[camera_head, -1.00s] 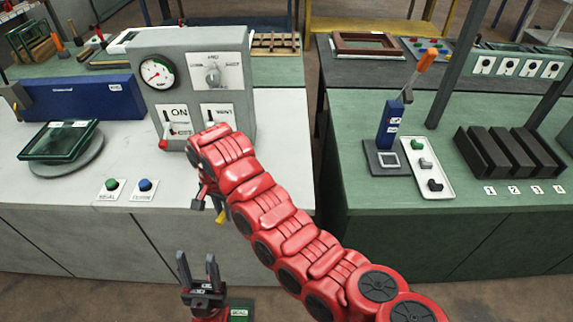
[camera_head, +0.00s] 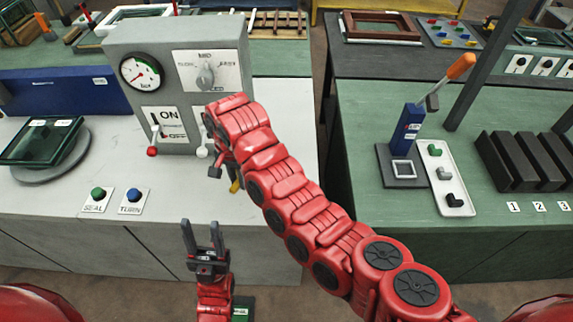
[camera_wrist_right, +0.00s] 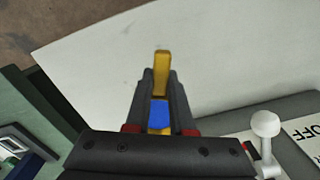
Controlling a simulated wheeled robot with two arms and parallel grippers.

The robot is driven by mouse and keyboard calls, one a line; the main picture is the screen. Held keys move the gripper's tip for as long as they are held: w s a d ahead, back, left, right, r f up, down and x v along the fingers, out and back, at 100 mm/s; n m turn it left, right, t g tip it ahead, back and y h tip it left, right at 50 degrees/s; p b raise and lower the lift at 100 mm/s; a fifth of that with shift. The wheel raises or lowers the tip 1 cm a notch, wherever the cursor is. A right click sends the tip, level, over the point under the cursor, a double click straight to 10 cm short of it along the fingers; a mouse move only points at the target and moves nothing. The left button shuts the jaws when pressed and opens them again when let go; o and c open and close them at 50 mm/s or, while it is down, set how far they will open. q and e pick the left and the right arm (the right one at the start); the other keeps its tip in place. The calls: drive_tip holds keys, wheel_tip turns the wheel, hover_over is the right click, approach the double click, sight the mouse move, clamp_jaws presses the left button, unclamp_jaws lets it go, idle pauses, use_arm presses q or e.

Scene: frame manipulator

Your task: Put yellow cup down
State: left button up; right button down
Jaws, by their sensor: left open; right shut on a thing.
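My right gripper (camera_wrist_right: 160,92) is shut on a yellow thing (camera_wrist_right: 162,70) with a blue patch between the fingers. Only a narrow yellow part shows, so a cup shape cannot be made out. In the head view, the yellow thing (camera_head: 236,186) peeks out below the end of my red right arm, over the white counter (camera_head: 270,190); the arm hides most of the right gripper. Whether the thing touches the counter cannot be told. My left gripper (camera_head: 203,238) is open and empty, fingers up, in front of the counter.
A grey control box (camera_head: 150,95) with a gauge, dial and levers stands just behind the right gripper. A white-knobbed lever (camera_wrist_right: 265,125) is close by in the wrist view. SEAL (camera_head: 98,194) and TURN (camera_head: 133,196) buttons lie left.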

drive_tip(key=w+d+p, duration=0.1)
drive_tip(key=d, duration=0.2)
drive_tip(key=w+d+p, duration=0.1)
drive_tip(key=w+d, duration=0.1)
drive_tip(key=d, duration=0.2)
drive_tip(key=w+d+p, duration=0.1)
drive_tip(key=w+d, duration=0.1)
drive_tip(key=d, duration=0.2)
drive_tip(key=shift+w+f+p, duration=0.25)
drive_tip(key=shift+f+p, duration=0.1)
drive_tip(key=shift+f, duration=0.05)
drive_tip(key=shift+w+d, duration=0.1)
drive_tip(key=shift+d, duration=0.3)
drive_tip(key=shift+d+f+p, duration=0.1)
drive_tip(key=shift+f+p, duration=0.2)
drive_tip(key=shift+p, duration=0.2)
wheel_tip(320, 180, down, 2)
drive_tip(key=shift+w+d+f+p, duration=0.1)
drive_tip(key=shift+p, duration=0.45)
drive_tip(key=shift+f, duration=0.5)
drive_tip(key=shift+f, duration=0.1)
drive_tip(key=c, duration=0.8)
unclamp_jaws()
